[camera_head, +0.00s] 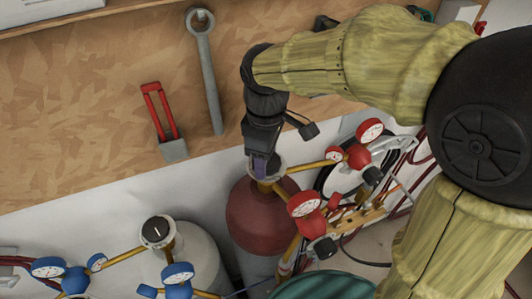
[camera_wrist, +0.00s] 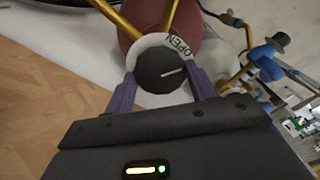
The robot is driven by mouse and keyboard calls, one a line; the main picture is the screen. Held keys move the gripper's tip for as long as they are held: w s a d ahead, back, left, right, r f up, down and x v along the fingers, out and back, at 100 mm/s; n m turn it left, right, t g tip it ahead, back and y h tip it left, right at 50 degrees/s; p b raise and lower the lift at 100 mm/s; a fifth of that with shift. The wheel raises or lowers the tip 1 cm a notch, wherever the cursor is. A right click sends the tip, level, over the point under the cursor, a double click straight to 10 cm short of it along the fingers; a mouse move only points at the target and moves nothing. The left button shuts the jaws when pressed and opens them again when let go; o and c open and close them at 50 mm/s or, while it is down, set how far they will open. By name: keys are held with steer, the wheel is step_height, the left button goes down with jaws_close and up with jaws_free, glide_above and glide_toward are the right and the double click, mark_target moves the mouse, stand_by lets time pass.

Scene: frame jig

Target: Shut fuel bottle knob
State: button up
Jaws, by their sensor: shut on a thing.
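The red fuel bottle (camera_head: 262,215) stands below my gripper (camera_head: 261,168) in the head view. Its top also shows at the upper part of the wrist view (camera_wrist: 200,50). Its round black knob (camera_wrist: 158,68) has a white pointer line and sits in a white ring (camera_wrist: 150,42) with the word OPEN on it. The pointer line runs toward the right in the wrist view, a little below the word. My gripper's purple fingers (camera_wrist: 161,76) are shut on the knob, one on each side. In the head view the gripper hides most of the knob.
A grey bottle (camera_head: 195,258) with a black knob (camera_head: 156,231) and blue gauges (camera_head: 177,274) stands to the left. Red gauges (camera_head: 305,204) and brass pipes crowd close to the right. A wrench (camera_head: 207,80) and a red-handled tool (camera_head: 160,110) are on the wooden board.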

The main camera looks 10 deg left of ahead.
steer(key=m, duration=0.4)
steer(key=shift+m, duration=0.3)
steer(key=m, duration=0.3)
steer(key=shift+m, duration=0.4)
steer(key=m, duration=0.8)
steer(key=shift+b, duration=0.3)
steer(key=m, duration=1.3)
steer(key=shift+b, duration=0.35)
steer(key=shift+m, duration=0.4)
steer(key=o, duration=1)
